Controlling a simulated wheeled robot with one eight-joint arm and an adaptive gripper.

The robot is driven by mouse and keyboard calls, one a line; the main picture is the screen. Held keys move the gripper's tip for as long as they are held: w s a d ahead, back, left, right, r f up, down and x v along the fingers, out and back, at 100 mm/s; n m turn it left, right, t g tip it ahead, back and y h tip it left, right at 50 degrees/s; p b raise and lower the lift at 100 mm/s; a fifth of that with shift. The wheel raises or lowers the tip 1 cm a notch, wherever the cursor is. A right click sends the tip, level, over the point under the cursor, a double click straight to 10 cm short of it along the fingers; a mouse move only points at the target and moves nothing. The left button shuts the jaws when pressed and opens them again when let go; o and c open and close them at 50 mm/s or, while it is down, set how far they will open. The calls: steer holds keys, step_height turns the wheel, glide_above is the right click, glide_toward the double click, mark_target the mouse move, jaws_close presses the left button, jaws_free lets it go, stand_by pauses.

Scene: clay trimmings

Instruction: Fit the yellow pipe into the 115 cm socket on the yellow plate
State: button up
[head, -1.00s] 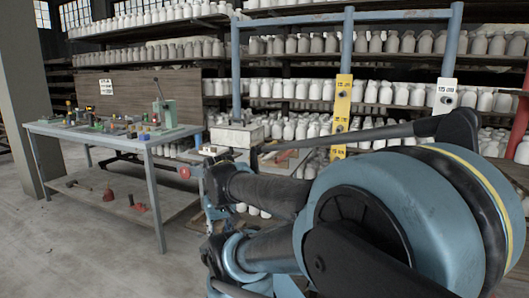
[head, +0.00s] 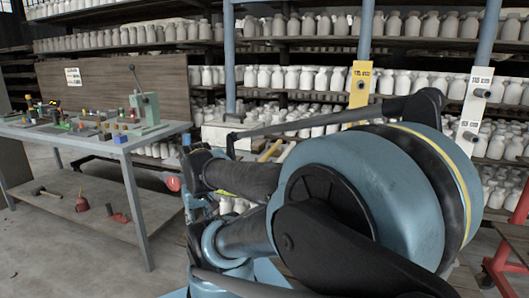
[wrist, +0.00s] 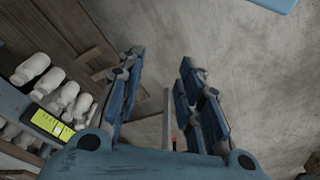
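The yellow plate (head: 358,101) hangs on a blue upright behind my arm in the head view. It has a small label near its top and a dark round socket below that. Its lower part is hidden by my arm. A yellow bar (head: 269,151), perhaps the yellow pipe, shows just above my arm, partly hidden. My gripper (wrist: 158,75) has its two fingers spread wide in the wrist view, with nothing held between them. Its fingers cannot be made out clearly in the head view.
A white plate (head: 475,107) with sockets hangs on the right upright. A work table (head: 75,139) with tools and small blocks stands at left. Shelves of white jars (head: 300,76) fill the back. A red stand (head: 503,262) is at lower right. Bare floor (head: 70,255) lies at lower left.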

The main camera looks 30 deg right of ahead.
steer(key=shift+w+a, duration=0.1)
steer(key=shift+w, duration=0.15)
